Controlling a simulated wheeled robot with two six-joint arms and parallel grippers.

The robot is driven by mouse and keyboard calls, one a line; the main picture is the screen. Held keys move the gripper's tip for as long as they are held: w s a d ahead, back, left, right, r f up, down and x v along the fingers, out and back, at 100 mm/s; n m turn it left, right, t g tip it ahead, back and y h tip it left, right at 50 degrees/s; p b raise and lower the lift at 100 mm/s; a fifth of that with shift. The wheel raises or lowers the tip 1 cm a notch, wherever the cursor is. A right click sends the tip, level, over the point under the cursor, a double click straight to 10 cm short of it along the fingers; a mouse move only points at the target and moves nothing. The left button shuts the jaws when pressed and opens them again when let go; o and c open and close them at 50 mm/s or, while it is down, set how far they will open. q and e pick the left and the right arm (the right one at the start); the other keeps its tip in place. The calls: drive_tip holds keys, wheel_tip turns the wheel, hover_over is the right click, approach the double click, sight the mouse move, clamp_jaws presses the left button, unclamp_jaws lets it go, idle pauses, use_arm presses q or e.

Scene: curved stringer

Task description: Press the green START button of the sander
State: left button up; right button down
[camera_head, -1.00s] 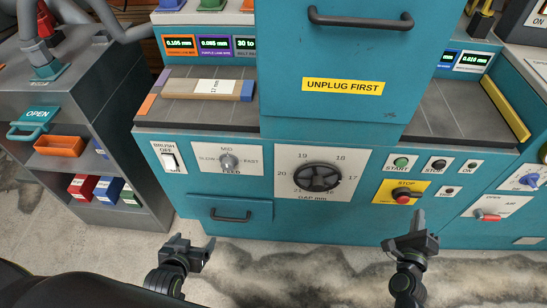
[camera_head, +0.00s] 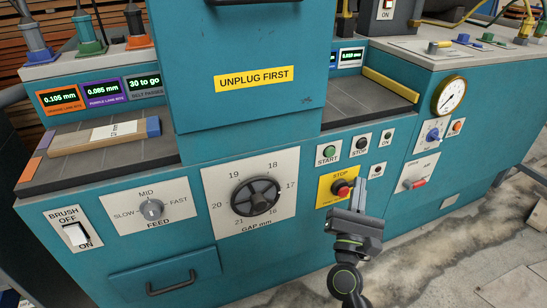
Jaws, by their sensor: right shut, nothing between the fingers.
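The green START button (camera_head: 329,152) is on a white plate on the teal front of the sander (camera_head: 300,218), right of the large GAP dial. A black STOP button (camera_head: 361,143) sits to its right, and a red STOP button (camera_head: 341,188) on a yellow plate is below it. My right gripper (camera_head: 359,186) is shut and empty, pointing up, below and right of the START button. Its tip overlaps the area beside the red STOP button; I cannot tell how far it is from the panel. My left gripper is out of view.
The GAP dial (camera_head: 256,196) and FEED knob (camera_head: 151,209) stick out to the left. A drawer handle (camera_head: 171,284) is low on the front. A pressure gauge (camera_head: 450,95) and a red-handled valve (camera_head: 414,183) are to the right. A wooden piece (camera_head: 100,133) lies on the left belt.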

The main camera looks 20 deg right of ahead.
sight(330, 152)
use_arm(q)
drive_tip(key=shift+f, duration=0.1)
use_arm(e)
drive_tip(key=shift+w, duration=0.15)
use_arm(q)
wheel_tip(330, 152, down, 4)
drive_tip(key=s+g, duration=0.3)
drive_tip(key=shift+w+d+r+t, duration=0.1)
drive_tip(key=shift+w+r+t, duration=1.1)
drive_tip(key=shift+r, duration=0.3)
use_arm(e)
drive_tip(key=w, duration=0.8)
drive_tip(key=shift+w+a, duration=0.3)
drive_tip(key=shift+a, duration=0.05)
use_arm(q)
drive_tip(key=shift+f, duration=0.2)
use_arm(e)
drive_tip(key=shift+w, duration=0.4)
